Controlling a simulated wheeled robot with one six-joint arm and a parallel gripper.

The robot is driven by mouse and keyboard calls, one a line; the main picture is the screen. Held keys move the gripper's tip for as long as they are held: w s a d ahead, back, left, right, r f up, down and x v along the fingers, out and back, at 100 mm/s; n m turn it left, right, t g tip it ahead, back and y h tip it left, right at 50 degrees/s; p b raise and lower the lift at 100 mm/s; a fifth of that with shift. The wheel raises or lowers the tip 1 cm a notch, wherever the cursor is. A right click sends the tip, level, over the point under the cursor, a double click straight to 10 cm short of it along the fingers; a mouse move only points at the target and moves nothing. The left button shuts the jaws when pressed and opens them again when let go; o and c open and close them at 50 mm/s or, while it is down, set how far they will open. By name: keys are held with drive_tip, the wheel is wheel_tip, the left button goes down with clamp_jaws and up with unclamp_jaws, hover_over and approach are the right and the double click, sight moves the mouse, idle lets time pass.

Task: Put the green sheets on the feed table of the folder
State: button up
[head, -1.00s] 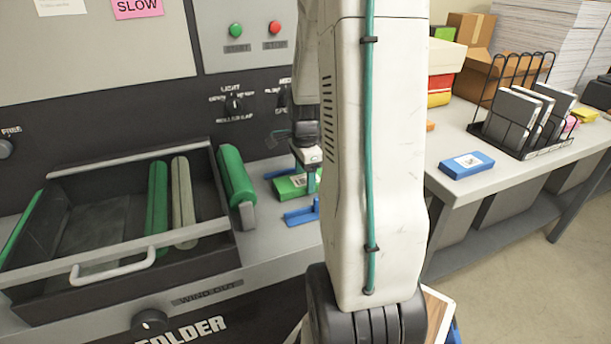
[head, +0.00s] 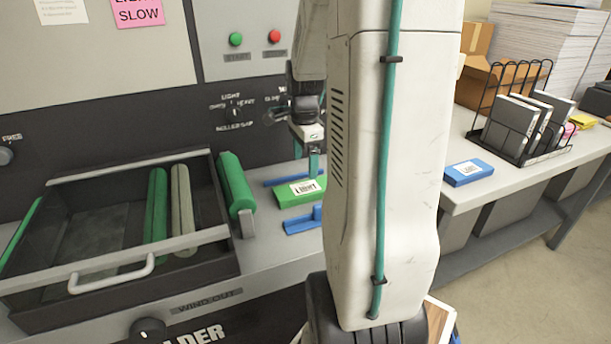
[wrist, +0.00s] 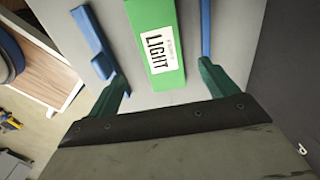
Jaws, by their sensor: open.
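The green sheets are a green packet (head: 291,193) with a white label; it lies on the grey feed table (head: 262,255) of the folder, between two blue guide rails. In the wrist view the packet (wrist: 155,45) shows the word LIGHT on its label, and it lies ahead of my gripper (wrist: 163,85). The green fingers are apart, one on each side of the packet's line, with a gap between them and the packet. In the head view my gripper (head: 314,160) is just above and behind the packet, partly hidden by my arm.
Blue rails (head: 302,221) flank the packet. At the right, a side table holds a blue packet (head: 469,173), a wire rack (head: 515,135) and a cardboard box (head: 490,80).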

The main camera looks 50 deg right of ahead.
drive_tip(key=s+a+r+n, duration=0.1)
drive_tip(key=a+r+n, duration=0.45)
drive_tip(key=a, duration=0.35)
drive_tip(key=s+a+r+n, duration=0.1)
drive_tip(key=a+r+n, duration=0.4)
drive_tip(key=a, duration=0.4)
drive_tip(key=s+a+n+t, duration=0.1)
drive_tip(key=s+a+n, duration=0.9)
drive_tip(key=a+n, duration=0.2)
drive_tip(key=shift+s+f+n, duration=0.3)
drive_tip(key=shift+f+n, duration=0.05)
drive_tip(key=shift+n, duration=0.6)
